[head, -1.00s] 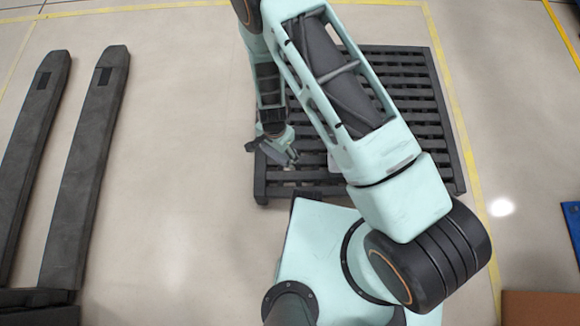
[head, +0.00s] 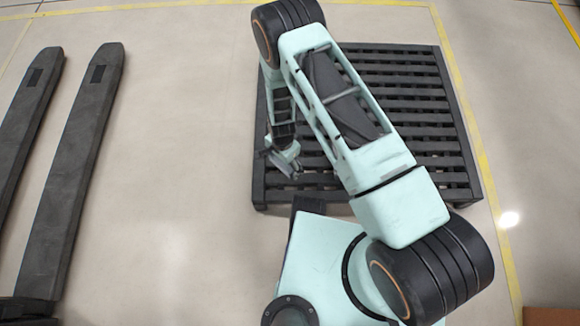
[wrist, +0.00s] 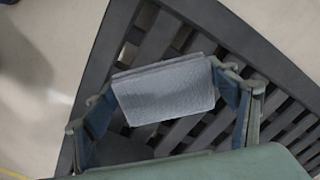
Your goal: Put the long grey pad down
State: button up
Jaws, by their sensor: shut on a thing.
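The grey pad (wrist: 165,90) shows in the wrist view as a light grey, textured block. It lies between the two fingers of my gripper (wrist: 165,105), which is shut on it. The pad is over the dark slatted pallet (wrist: 240,35); I cannot tell the gap between them. In the head view my gripper (head: 279,161) points down over the left front part of the pallet (head: 440,110). The pad cannot be made out clearly there, and my arm covers the middle of the pallet.
Two long dark forks (head: 80,160) lie on the floor to the left of the pallet. Clear floor (head: 190,130) lies between them. A yellow line (head: 465,110) runs along the right side of the pallet. A brown box edge (head: 545,316) shows at the lower right.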

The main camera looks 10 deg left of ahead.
jog(key=w+f, duration=0.1)
jog(key=w+d+f+b, duration=0.1)
jog(key=w+f, duration=0.1)
jog(key=f, duration=0.1)
jog(key=shift+d, duration=0.25)
jog(key=shift+f+b, duration=0.75)
jog(key=shift+f, duration=0.85)
jog(key=shift+f, duration=0.2)
jog(key=o, duration=1.5)
jog(key=shift+o, duration=0.2)
jog(key=shift+r, duration=0.1)
notch_tip(320, 180, up, 12)
jog(key=p, duration=0.4)
jog(key=shift+r, duration=0.15)
